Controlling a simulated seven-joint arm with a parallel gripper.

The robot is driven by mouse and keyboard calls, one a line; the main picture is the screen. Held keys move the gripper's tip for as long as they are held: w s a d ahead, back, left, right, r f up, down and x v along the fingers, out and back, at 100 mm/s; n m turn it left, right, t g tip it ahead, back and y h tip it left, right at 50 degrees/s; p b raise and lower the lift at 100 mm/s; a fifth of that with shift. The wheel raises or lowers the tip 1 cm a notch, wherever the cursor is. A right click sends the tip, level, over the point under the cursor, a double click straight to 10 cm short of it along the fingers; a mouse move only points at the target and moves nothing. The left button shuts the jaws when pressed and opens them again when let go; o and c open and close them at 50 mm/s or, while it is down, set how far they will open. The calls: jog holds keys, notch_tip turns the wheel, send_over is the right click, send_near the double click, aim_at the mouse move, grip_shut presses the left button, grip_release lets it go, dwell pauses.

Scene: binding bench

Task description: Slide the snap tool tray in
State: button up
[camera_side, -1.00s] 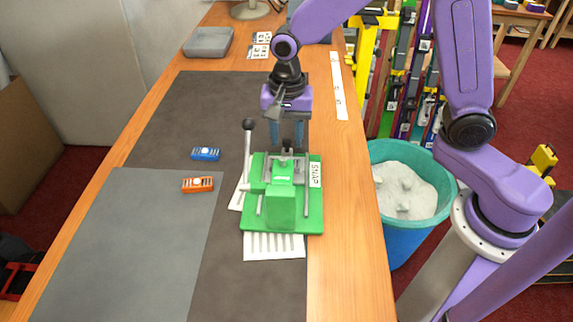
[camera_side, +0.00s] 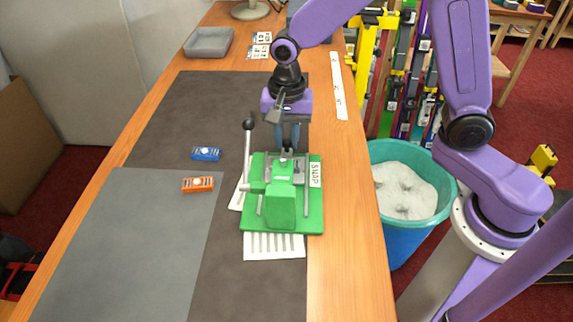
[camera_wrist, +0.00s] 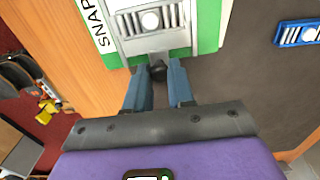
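The snap tool is a green press (camera_side: 283,208) with a SNAP label, standing on the bench with its black-knobbed lever (camera_side: 247,150) upright at the left. Its grey slotted tray (camera_wrist: 152,42) holds a round white piece and sits at the press's far side, between green edges; how far in it is I cannot tell. The tray's dark knob (camera_wrist: 157,71) points toward my gripper (camera_wrist: 159,76). My gripper's blue fingers lie on either side of the knob and appear closed on it. In the side view, my gripper (camera_side: 288,147) reaches down behind the press.
A blue slotted block (camera_side: 206,154) and an orange one (camera_side: 198,184) lie on the mats left of the press. Striped paper (camera_side: 273,247) lies under its front. A grey bin (camera_side: 208,42) stands at the back left. A teal tub (camera_side: 384,239) stands beyond the right edge.

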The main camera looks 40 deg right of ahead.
aim_at(286, 153)
jog(key=shift+s, duration=0.1)
jog(key=shift+s+a, duration=1.7)
jog(key=shift+a, duration=0.1)
jog(key=o, duration=0.5)
jog(key=shift+r, duration=5.05)
